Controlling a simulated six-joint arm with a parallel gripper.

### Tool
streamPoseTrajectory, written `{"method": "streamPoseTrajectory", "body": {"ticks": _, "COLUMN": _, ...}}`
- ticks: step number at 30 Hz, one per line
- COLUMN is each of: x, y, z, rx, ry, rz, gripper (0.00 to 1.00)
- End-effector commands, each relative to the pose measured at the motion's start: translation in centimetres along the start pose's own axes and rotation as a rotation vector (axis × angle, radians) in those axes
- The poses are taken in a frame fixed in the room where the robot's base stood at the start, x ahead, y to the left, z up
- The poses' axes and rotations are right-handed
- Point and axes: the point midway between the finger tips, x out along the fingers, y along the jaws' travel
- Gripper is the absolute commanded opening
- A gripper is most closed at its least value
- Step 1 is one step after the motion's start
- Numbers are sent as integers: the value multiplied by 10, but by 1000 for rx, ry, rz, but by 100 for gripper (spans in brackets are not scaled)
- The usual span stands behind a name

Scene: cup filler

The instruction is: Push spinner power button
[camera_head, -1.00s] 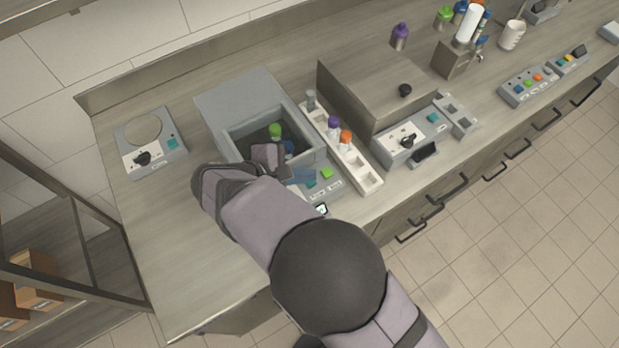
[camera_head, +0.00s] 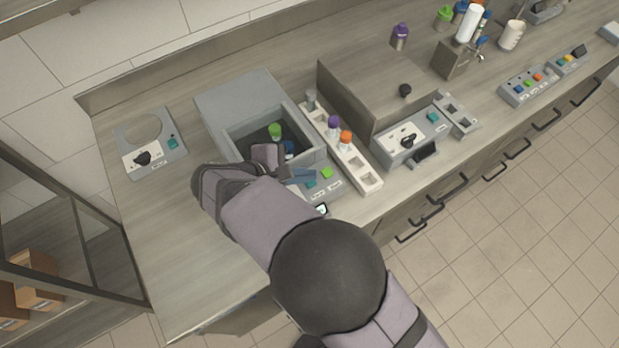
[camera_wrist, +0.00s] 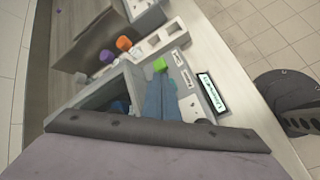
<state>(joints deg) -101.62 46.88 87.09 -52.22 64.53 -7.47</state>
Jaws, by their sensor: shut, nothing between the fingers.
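The green button also shows in the wrist view (camera_wrist: 160,65). My gripper (camera_head: 304,176), blue-grey and shut, is low over the panel beside the teal button.
A white rack (camera_head: 368,180) with purple- and orange-capped tubes stands right of the spinner. A small lit display (camera_head: 321,209) sits at the counter's front edge. A grey device (camera_head: 172,160) is at the left. The counter between is clear.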

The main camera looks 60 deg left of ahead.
Motion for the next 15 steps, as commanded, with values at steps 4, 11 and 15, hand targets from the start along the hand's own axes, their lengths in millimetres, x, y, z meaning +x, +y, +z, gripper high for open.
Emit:
{"method": "streamPoseTrajectory", "body": {"ticks": 4, "x": 0, "y": 0, "z": 0, "rx": 0, "ry": 0, "rz": 0, "gripper": 0}}
{"method": "streamPoseTrajectory", "body": {"ticks": 11, "x": 4, "y": -3, "z": -3, "rx": 0, "ry": 0, "rz": 0, "gripper": 0}}
{"method": "streamPoseTrajectory", "body": {"ticks": 15, "x": 6, "y": -5, "z": -5, "rx": 0, "ry": 0, "rz": 0, "gripper": 0}}
